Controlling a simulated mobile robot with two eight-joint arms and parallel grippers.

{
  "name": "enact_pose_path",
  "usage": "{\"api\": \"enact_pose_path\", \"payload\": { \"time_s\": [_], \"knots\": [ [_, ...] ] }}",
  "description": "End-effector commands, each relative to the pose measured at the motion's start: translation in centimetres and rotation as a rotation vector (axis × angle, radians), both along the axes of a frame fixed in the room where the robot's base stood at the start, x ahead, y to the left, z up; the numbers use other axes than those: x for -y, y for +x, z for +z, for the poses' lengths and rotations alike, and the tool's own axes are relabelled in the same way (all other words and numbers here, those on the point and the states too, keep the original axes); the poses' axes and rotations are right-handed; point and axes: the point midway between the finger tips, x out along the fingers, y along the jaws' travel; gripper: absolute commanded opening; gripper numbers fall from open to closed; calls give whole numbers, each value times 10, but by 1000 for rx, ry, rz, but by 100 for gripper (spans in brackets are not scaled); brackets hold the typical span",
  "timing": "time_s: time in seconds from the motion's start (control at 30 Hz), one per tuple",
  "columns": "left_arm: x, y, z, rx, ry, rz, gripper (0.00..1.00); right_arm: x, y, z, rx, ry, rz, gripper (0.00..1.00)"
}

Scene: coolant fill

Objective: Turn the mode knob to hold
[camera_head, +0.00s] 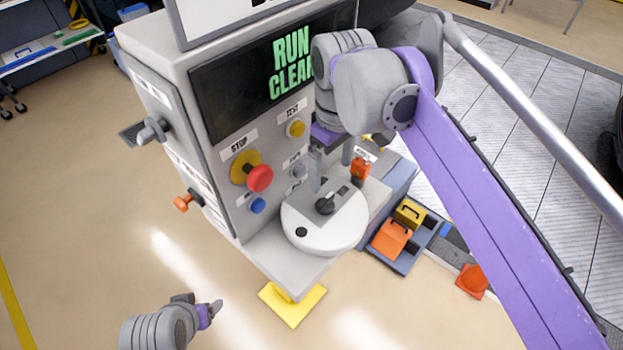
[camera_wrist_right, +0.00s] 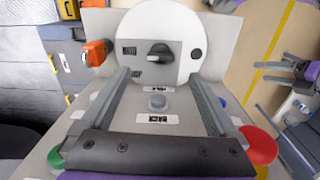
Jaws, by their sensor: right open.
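The mode knob is a black knob (camera_head: 325,205) on a round white dial (camera_head: 312,238) on the machine's lower ledge. In the right wrist view the knob (camera_wrist_right: 160,54) lies crosswise, its pale-marked end towards the left. Dark label plates sit left of it; their words are too small to read surely. My right gripper (camera_head: 331,176) is open and empty, above the knob's back side. In its wrist view its fingers (camera_wrist_right: 160,76) stand apart, either side of the dial's near part, not touching the knob. My left gripper (camera_head: 212,309) hangs at the lower left, away from the machine; its jaw state is unclear.
The front panel has a red stop button (camera_head: 260,178) on yellow, a blue button (camera_head: 257,206), a yellow test button (camera_head: 295,128) and a grey button (camera_head: 299,171). An orange-handled part (camera_head: 360,168) stands right of the dial. A tray (camera_head: 399,262) holds orange and yellow boxes.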

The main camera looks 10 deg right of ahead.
Motion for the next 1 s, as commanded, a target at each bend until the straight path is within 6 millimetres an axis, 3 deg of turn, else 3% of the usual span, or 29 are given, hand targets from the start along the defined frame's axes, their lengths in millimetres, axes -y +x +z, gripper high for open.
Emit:
{"api": "enact_pose_path", "payload": {
  "time_s": [0.13, 0.23, 0.7, 1.0],
  "knots": [
    [0, -2, -5, -2, 0, 0, 71, -6, 6, 6, -34, -6, 47, 95],
    [0, -2, -6, -3, 0, 0, 71, -6, 7, -1, -37, -6, 52, 95],
    [0, -4, -14, -6, 0, 0, 71, -5, 6, -83, -35, -5, 49, 95],
    [0, -4, -16, -7, 0, 0, 71, -5, 6, -100, -34, -6, 49, 95]
  ]
}}
